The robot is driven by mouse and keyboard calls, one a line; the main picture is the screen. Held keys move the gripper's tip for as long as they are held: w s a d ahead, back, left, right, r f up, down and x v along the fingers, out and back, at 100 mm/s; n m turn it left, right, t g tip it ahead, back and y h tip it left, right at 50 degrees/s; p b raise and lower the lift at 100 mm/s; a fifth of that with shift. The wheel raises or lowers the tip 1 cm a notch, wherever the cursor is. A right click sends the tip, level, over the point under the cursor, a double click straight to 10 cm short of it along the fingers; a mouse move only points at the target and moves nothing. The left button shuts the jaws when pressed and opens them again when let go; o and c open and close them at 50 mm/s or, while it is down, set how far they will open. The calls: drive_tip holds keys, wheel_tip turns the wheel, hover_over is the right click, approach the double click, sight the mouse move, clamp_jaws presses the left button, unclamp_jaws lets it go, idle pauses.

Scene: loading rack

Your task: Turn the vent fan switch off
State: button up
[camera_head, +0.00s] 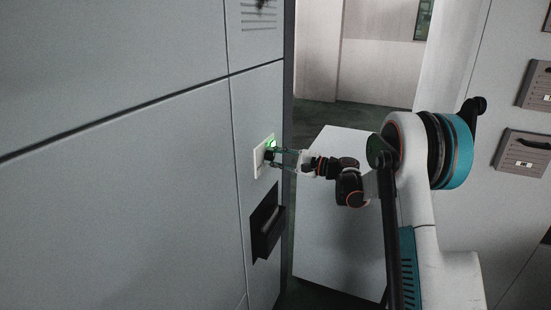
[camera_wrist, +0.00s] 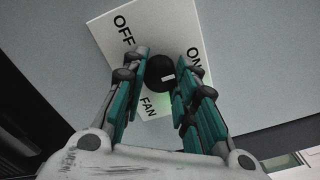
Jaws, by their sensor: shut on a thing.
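The vent fan switch is a white plate (camera_head: 258,161) on the grey wall panel, with a green glow at its knob. In the wrist view the plate (camera_wrist: 184,28) looks tilted and reads OFF, ON and FAN. Its round black knob (camera_wrist: 158,70) has a short white mark on the side towards ON. My gripper (camera_head: 275,157) reaches the switch from the right. In the wrist view its teal fingers (camera_wrist: 158,84) are closed on the knob, one on each side. The fingers hide parts of the knob and plate.
A dark recessed handle (camera_head: 266,222) is in the panel below the switch. A vent grille (camera_head: 259,16) is above. A light grey box-like surface (camera_head: 335,225) stands behind my arm. Grey handled panels (camera_head: 524,152) are on the right wall.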

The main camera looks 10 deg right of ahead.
drive_tip(key=n, duration=0.4)
drive_tip(key=shift+n, duration=0.3)
drive_tip(key=n, duration=0.4)
drive_tip(key=shift+n+b, duration=0.3)
drive_tip(key=n, duration=0.4)
drive_tip(key=shift+f, duration=0.1)
drive_tip(key=shift+n, duration=2.4)
drive_tip(key=o, duration=1.1)
